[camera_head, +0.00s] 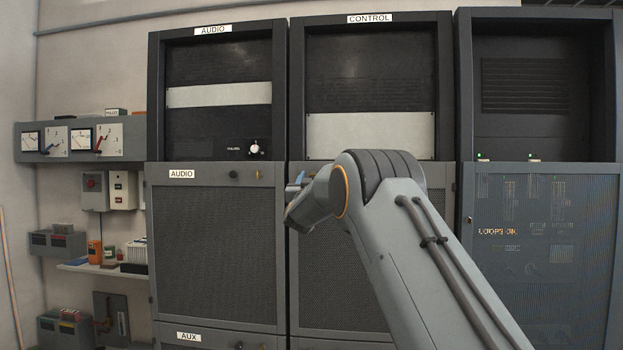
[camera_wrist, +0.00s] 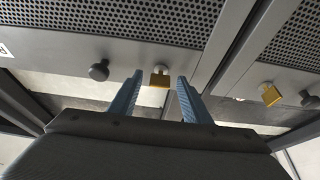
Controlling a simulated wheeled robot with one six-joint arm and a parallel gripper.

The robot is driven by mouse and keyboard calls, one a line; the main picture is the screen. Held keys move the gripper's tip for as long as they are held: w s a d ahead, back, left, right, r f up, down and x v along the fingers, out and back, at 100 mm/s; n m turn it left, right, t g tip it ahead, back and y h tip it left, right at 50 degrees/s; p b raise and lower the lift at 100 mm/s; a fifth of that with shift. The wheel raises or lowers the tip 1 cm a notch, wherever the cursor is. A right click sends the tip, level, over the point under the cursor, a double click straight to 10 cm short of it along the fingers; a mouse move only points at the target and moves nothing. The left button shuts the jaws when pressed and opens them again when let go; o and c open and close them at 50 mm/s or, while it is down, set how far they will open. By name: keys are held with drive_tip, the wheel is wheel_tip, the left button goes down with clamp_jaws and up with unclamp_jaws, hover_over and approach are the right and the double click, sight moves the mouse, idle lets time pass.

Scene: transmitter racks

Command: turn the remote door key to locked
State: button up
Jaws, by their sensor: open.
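A brass key (camera_wrist: 158,80) sits in a round lock on a grey cabinet front, in the wrist view. My gripper (camera_wrist: 160,76) is open, with one blue finger on each side of this key in the picture. I cannot tell how far the fingertips are from it, and no contact shows. A second brass key (camera_wrist: 271,95) sits on the neighbouring front to the right. No "remote" label is readable, so I cannot tell which key that is. In the head view my arm hides most of the gripper; a bit of blue finger (camera_head: 297,181) shows left of the wrist.
A dark round knob (camera_wrist: 98,71) stands left of the nearer key. The head view shows the AUDIO door (camera_head: 214,255) with its own brass key (camera_head: 258,175) and knob (camera_head: 233,175). A shelf with meters (camera_head: 80,140) is on the left wall.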

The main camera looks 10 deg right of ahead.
drive_tip(key=c, duration=1)
drive_tip(key=shift+c, duration=0.2)
drive_tip(key=shift+f+m+b, duration=0.1)
drive_tip(key=shift+m+b, duration=0.35)
drive_tip(key=shift+m, duration=0.05)
drive_tip(key=shift+w+a+r+m+g+h+p, duration=0.15)
drive_tip(key=shift+m+g+h, duration=0.9)
drive_tip(key=shift+m, duration=2.5)
drive_tip(key=shift+s+a+r+m+g+h+p, duration=0.15)
drive_tip(key=shift+m+g+h, duration=0.4)
drive_tip(key=shift+m+g, duration=2.05)
drive_tip(key=shift+w+a+r+m+g+h+p, duration=0.2)
drive_tip(key=shift+m+h, duration=0.6)
drive_tip(key=shift+m, duration=3.75)
drive_tip(key=shift+s+d, duration=0.1)
drive_tip(key=shift+d, duration=0.05)
